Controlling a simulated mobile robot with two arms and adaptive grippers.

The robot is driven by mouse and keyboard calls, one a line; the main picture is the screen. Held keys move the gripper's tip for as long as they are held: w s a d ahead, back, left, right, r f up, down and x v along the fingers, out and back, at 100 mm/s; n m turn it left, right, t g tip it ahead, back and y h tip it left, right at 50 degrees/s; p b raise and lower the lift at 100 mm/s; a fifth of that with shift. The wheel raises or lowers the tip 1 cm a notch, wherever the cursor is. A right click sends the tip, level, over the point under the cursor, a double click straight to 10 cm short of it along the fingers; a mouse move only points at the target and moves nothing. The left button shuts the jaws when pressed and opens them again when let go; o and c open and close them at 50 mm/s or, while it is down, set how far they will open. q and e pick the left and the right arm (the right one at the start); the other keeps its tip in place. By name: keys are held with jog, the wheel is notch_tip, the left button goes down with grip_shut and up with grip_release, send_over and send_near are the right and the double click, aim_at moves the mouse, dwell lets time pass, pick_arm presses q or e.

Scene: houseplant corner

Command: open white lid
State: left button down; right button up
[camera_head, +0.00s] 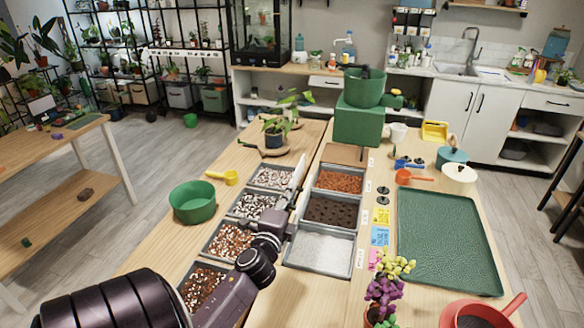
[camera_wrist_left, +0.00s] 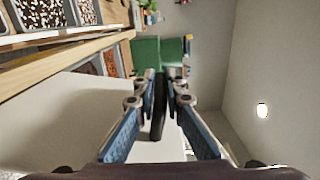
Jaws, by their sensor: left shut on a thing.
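The white lid (camera_head: 298,172) is off the table and stands almost edge-on above the rows of grey bins in the head view. In the left wrist view its broad white face (camera_wrist_left: 60,122) fills the lower left. My left gripper (camera_head: 285,208) is shut on the lid's dark handle (camera_wrist_left: 158,110), which lies between the two blue-padded fingers (camera_wrist_left: 158,100) in the wrist view. The arm partly hides the lid's lower end and some bins. A bin with white grains (camera_head: 320,250) is uncovered beside the gripper. My right gripper is not in view.
Other open bins hold brown soil (camera_head: 330,211) and orange-brown bits (camera_head: 338,181). A green block (camera_head: 358,124) with a green pot stands behind. A green bowl (camera_head: 192,203) stands at left, a green tray (camera_head: 445,240) at right, and a flowering plant (camera_head: 388,282) at front.

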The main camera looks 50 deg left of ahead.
pick_arm(q)
jog(key=c, duration=2)
grip_release()
jog(key=v, duration=1.2)
jog(key=shift+s, duration=0.1)
